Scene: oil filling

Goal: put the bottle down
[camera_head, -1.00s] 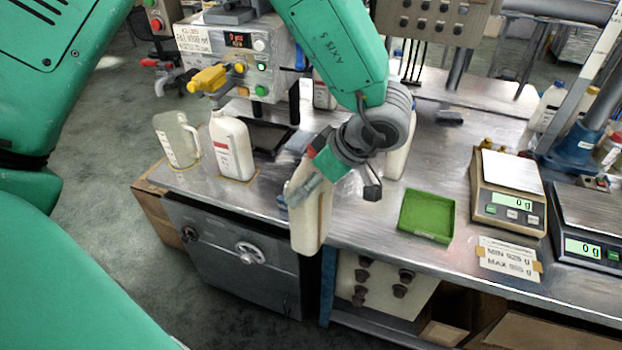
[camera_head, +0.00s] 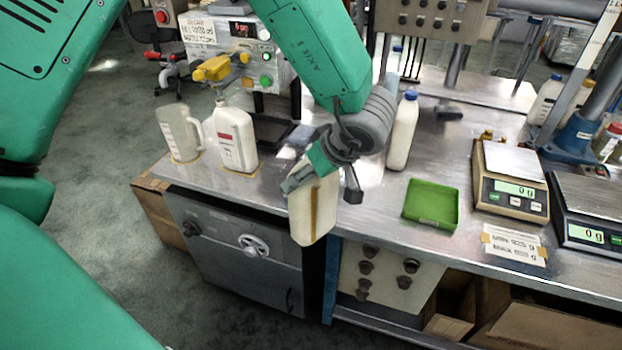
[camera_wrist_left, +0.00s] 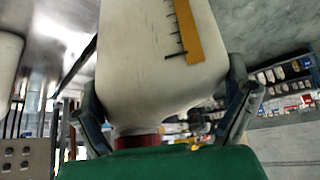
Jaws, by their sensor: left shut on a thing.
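My left gripper (camera_head: 306,180) is shut on a white bottle (camera_head: 313,212), holding it near its cap end. In the head view the bottle overlaps the table's front edge, slightly tilted; its exact height and clearance from the table cannot be told. A brown-yellow strip runs down its side. In the left wrist view the bottle (camera_wrist_left: 150,60) fills the middle between the fingers of my left gripper (camera_wrist_left: 165,85), with a dark red cap at the palm. The metal table (camera_head: 370,215) spreads to the right. My right gripper is not in view.
A white jug with a red label (camera_head: 232,138) and a clear pitcher (camera_head: 179,133) stand at the left by the filling machine (camera_head: 240,45). A blue-capped bottle (camera_head: 402,132), a green tray (camera_head: 431,205) and two scales (camera_head: 510,180) stand right of my gripper.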

